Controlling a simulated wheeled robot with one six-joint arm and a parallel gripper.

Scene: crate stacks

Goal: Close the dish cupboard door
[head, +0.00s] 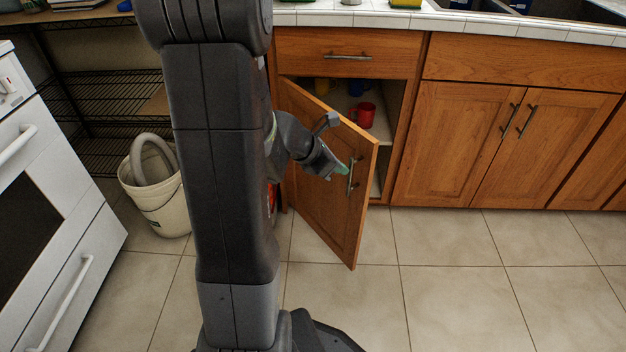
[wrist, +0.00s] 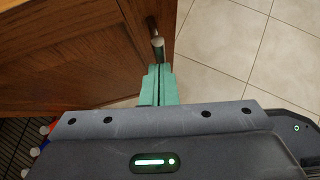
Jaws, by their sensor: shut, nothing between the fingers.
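The dish cupboard door (head: 318,190) is hinged at its left and stands well open, its free edge swung out toward me. Its metal bar handle (head: 350,177) is near the free edge. In the wrist view the door (wrist: 75,55) fills the upper left, with the handle (wrist: 157,42) just beyond the fingertips. My gripper (head: 343,170) is at the outer face of the door, close to the handle. Its green fingers (wrist: 158,72) are together with nothing between them. I cannot tell whether they touch the handle. My arm hides part of the door's hinge side.
Inside the cupboard are a red mug (head: 365,115), a blue mug (head: 355,88) and a yellow one (head: 324,86). A closed drawer (head: 345,55) is above. A white stove (head: 50,190) and a bucket (head: 155,200) stand at the left. Tiled floor (head: 450,290) is clear at right.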

